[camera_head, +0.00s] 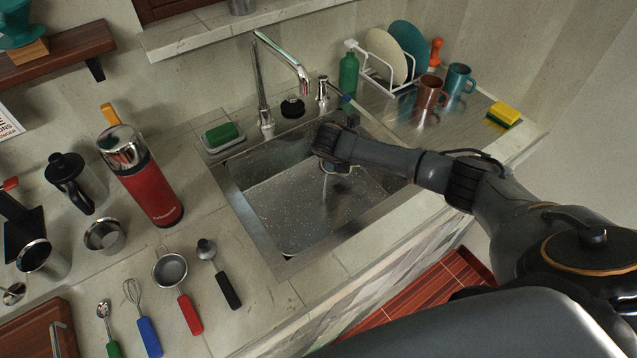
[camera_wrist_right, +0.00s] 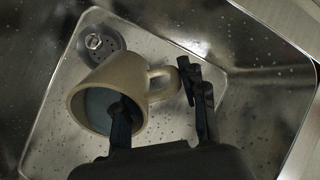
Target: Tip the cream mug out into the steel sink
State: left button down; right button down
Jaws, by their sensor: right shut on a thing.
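The cream mug (camera_wrist_right: 103,76) shows in the wrist view over the steel sink (camera_wrist_right: 240,120), tilted, its mouth facing the lower left of that view. Its inside looks blue-grey; I cannot tell lining from liquid. My right gripper (camera_wrist_right: 154,84) is shut on the mug, one finger at the mouth and the other beyond the handle. In the head view my right arm reaches in from the right over the sink (camera_head: 232,192); the wrist largely hides the mug and fingers. A thin pale streak shows below the wrist; I cannot tell whether it is liquid. My left gripper is out of view.
The faucet (camera_head: 262,90) rises behind the sink. A green sponge (camera_head: 222,133) lies at the sink's left rim. A brown mug (camera_head: 430,92), teal mug (camera_head: 459,79) and dish rack (camera_head: 385,84) stand right. A red flask (camera_head: 150,180) and several utensils occupy the left counter.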

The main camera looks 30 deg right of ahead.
jog(key=shift+a+r, duration=0.15)
jog(key=shift+a, duration=0.05)
jog(key=shift+s+a+r+t+h+b, duration=0.1)
jog(key=shift+a+r+t+h+b, duration=0.15)
jog(key=shift+h+b, duration=0.25)
jog(key=shift+s+a+r+t+h+b, duration=0.1)
jog(key=shift+r+t+h+b, duration=0.2)
jog(key=shift+h, duration=0.2)
dwell(0.5)
jog(key=shift+s+a+r+t+h+b, duration=0.15)
jog(key=shift+r+t+h+b, duration=0.25)
jog(key=shift+h+b, duration=0.7)
jog(key=shift+s+a+r+t+h+b, duration=0.1)
jog(key=shift+a+r+t+h+b, duration=0.25)
jog(key=shift+b, duration=1.35)
jog(key=shift+d+r, duration=0.1)
jog(key=shift+r, duration=0.05)
jog(key=shift+r, duration=0.1)
jog(key=shift+a+r+t+h+p, duration=0.3)
jog(key=shift+h+p, duration=0.45)
jog(key=shift+p, duration=0.1)
dwell(0.4)
jog(key=shift+s+a+r+t+h+p, duration=0.15)
jog(key=shift+s+a+r+h+p, duration=0.1)
jog(key=shift+a+h+p, duration=0.15)
jog(key=shift+s+a+r+t+h+p, duration=0.1)
jog(key=shift+s+a+t+h+p, duration=0.15)
jog(key=shift+a+h, duration=0.25)
dwell(0.5)
